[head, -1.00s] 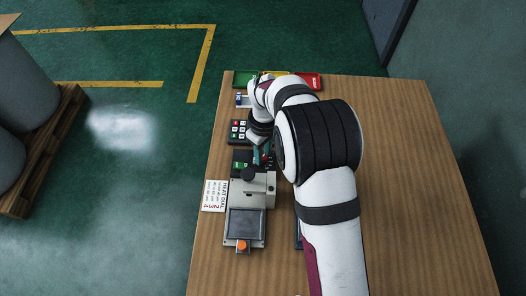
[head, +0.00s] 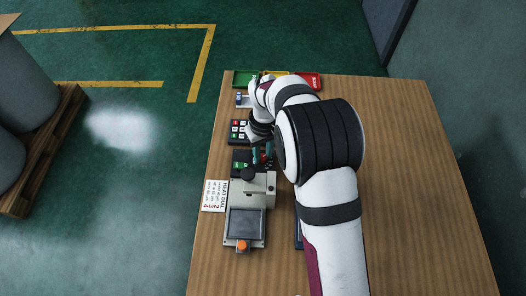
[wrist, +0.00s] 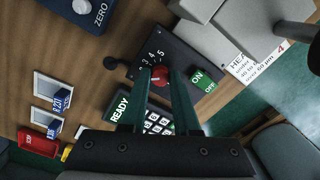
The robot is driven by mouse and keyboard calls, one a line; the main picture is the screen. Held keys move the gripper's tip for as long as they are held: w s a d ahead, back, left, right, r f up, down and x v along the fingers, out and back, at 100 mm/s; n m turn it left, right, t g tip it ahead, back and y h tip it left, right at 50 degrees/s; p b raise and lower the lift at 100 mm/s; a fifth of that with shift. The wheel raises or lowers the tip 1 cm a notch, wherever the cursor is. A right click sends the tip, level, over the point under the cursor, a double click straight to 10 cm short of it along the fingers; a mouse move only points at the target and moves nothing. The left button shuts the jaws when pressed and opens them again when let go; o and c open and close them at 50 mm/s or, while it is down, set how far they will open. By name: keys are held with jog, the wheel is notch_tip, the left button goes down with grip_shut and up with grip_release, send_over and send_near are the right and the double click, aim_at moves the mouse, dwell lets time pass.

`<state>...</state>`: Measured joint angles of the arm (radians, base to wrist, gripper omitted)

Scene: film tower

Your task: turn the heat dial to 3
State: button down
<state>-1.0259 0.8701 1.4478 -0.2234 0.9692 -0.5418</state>
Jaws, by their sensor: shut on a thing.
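The heat dial is a red knob (wrist: 160,77) on a dark control box (wrist: 165,60) with white numbers around it, seen in the wrist view. My gripper (wrist: 161,74) has its two teal fingers on either side of the knob and is shut on it. The pointer's exact number is too small to tell. In the head view my gripper (head: 262,152) is at the box, and my arm hides part of it. A white card headed HEAT DIAL (head: 214,196) lies left of the grey machine.
The grey machine (head: 246,208) with a black knob stands close in front of the box. A keypad (head: 238,131) and coloured trays (head: 246,79) lie beyond. The table's right side (head: 415,180) is clear.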

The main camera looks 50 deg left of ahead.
aim_at(264, 157)
jog(key=m, duration=0.3)
jog(key=shift+m, duration=2.1)
jog(key=c, duration=0.7)
grip_release()
jog(key=shift+o, duration=0.2)
notch_tip(264, 157, up, 16)
jog(key=shift+d, duration=0.15)
jog(key=shift+w, duration=0.1)
